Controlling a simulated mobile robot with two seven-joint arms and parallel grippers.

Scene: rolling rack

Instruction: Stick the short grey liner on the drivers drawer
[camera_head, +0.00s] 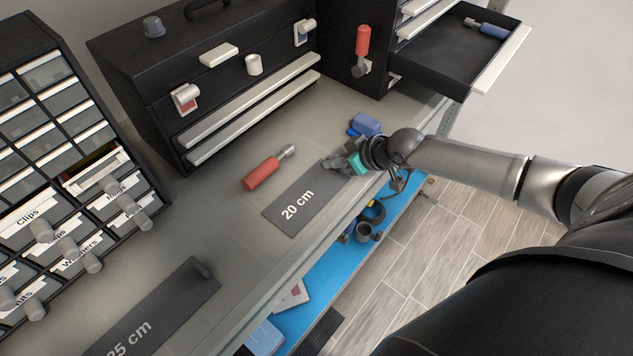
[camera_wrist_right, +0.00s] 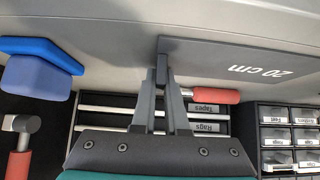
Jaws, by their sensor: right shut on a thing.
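The short grey liner (camera_head: 297,203), marked "20 cm", lies on the grey worktop near its front edge. My right gripper (camera_head: 333,163) is shut on the liner's tab at its far right corner; the tab shows between the fingertips (camera_wrist_right: 162,70) in the right wrist view, with the liner (camera_wrist_right: 225,62) beside them. An open black drawer (camera_head: 445,55) with a pale front stands at the upper right, a blue-handled tool inside. No "drivers" label is readable on it. My left gripper is not in view.
A longer grey liner (camera_head: 155,310) lies at the lower left. A red-handled tool (camera_head: 262,173) lies behind the short liner, and a blue object (camera_head: 366,125) beyond my gripper. A black toolbox (camera_head: 150,85) and small-drawer cabinet (camera_head: 60,150) stand behind. A blue shelf (camera_head: 325,265) is below.

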